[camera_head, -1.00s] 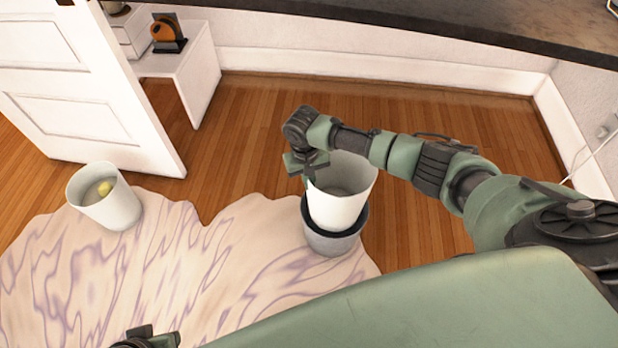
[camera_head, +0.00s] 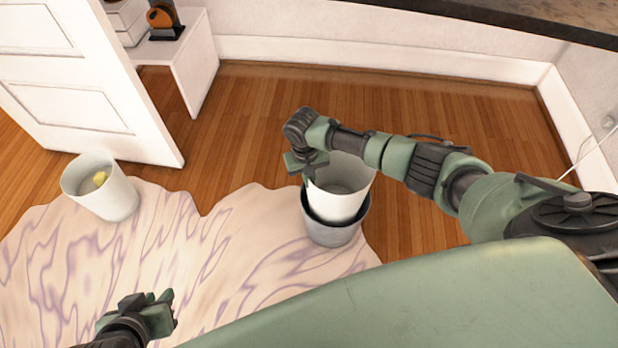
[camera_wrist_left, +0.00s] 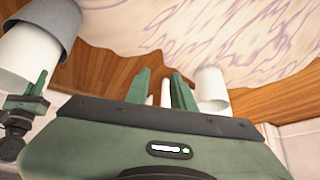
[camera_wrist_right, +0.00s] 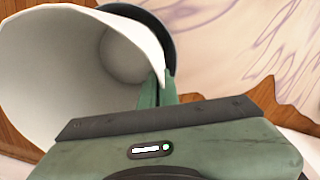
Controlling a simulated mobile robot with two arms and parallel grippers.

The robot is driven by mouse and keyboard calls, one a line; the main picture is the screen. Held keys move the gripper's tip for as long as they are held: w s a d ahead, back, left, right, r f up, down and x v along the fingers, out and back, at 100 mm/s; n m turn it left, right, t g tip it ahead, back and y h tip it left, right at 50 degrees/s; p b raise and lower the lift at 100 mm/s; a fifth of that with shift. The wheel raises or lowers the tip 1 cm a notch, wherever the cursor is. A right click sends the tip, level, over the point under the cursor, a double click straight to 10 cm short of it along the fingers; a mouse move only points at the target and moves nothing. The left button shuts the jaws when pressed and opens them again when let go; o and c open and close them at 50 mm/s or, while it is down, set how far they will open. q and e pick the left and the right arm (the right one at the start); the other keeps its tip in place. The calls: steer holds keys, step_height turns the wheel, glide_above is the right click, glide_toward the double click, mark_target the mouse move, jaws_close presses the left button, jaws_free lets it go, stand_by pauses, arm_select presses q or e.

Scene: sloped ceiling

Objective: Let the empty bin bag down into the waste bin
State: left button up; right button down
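The empty bin bag (camera_head: 335,201), white and open-topped, stands partly inside the grey waste bin (camera_head: 330,235). Its upper part rises well above the bin's dark rim. My right gripper (camera_head: 308,178) is shut on the left side of the bag's rim. In the right wrist view its fingers (camera_wrist_right: 158,92) pinch the edge, and the bag's inside (camera_wrist_right: 75,70) looks empty. The bin's rim (camera_wrist_right: 150,20) shows behind it. My left gripper (camera_head: 168,307) is empty over the rug, left of the bin. In the left wrist view its fingers (camera_wrist_left: 160,88) are apart.
Another white bag (camera_head: 105,195) with a yellow thing (camera_head: 100,178) inside stands at the left rug edge. A white door (camera_head: 95,100) and a small white table (camera_head: 200,60) stand behind it. Wooden floor (camera_head: 240,120) lies clear behind the bin.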

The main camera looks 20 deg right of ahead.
steer(key=shift+f+b, duration=0.4)
steer(key=shift+f, duration=0.35)
arm_select(q)
steer(key=w+d+r+t+h+b, duration=0.2)
steer(key=w+d+r+t, duration=0.2)
steer(key=w+r+t, duration=0.4)
steer(key=shift+w+d+r, duration=0.15)
steer(key=shift+w+r, duration=1.1)
arm_select(e)
steer(key=shift+f, duration=1.7)
steer(key=c, duration=1.6)
jaws_free()
